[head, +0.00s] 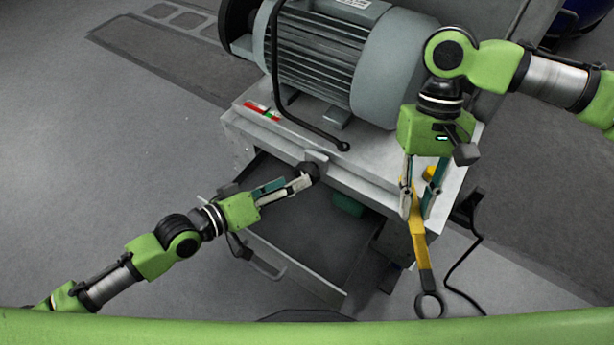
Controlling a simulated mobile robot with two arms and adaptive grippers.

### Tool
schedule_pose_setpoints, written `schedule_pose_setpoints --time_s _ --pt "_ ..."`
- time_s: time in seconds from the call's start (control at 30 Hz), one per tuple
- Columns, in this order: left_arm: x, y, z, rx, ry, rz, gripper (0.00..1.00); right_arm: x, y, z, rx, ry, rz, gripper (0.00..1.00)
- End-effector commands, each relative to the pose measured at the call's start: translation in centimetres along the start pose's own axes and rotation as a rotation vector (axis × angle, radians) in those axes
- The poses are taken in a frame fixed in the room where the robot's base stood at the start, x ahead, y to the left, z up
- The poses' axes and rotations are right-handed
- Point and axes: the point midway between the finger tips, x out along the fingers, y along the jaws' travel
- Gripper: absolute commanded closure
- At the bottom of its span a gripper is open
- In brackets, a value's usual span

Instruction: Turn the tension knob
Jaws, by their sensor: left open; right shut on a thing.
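A dark round knob (309,172), which looks like the tension knob, sits at the front edge of the grey bench by a small light bracket (318,157). My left gripper (298,183) is open, with its fingertips right at the knob. I cannot tell whether they touch it. My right gripper (417,214) is shut on a yellow-handled tool (420,250) with a dark ring at its lower end. The tool hangs down in front of the bench's right side.
A large grey motor (350,62) stands on the bench (375,185). An open drawer (290,262) juts out below my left gripper.

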Motion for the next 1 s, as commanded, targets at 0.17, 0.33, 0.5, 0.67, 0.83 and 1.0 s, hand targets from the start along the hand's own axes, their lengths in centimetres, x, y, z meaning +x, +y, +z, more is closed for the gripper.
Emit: schedule_pose_setpoints --time_s 0.17,0.33,0.5,0.67,0.83,1.0 --pt "3.5 -0.1 0.0 0.001 0.003 0.003 0.41 1.2 0.0 -0.5 0.000 0.000 0.000 1.00" --pt "5.3 -0.1 0.0 0.002 0.002 0.001 0.41 1.6 0.0 -0.7 0.000 0.000 0.000 1.00" --pt "5.9 0.0 0.0 0.002 0.000 0.000 0.41 1.7 0.0 -0.8 0.000 0.000 0.000 1.00" --pt "5.9 0.0 0.0 0.002 0.000 0.000 0.41 1.7 0.0 -0.7 0.000 0.000 0.000 1.00" --pt "5.9 0.0 0.0 0.002 0.000 0.000 0.70 1.7 0.0 -0.7 0.000 0.000 0.000 1.00" --pt "5.9 0.0 0.0 0.003 0.000 -0.001 0.80 1.7 0.0 -0.7 0.000 0.000 0.000 1.00"
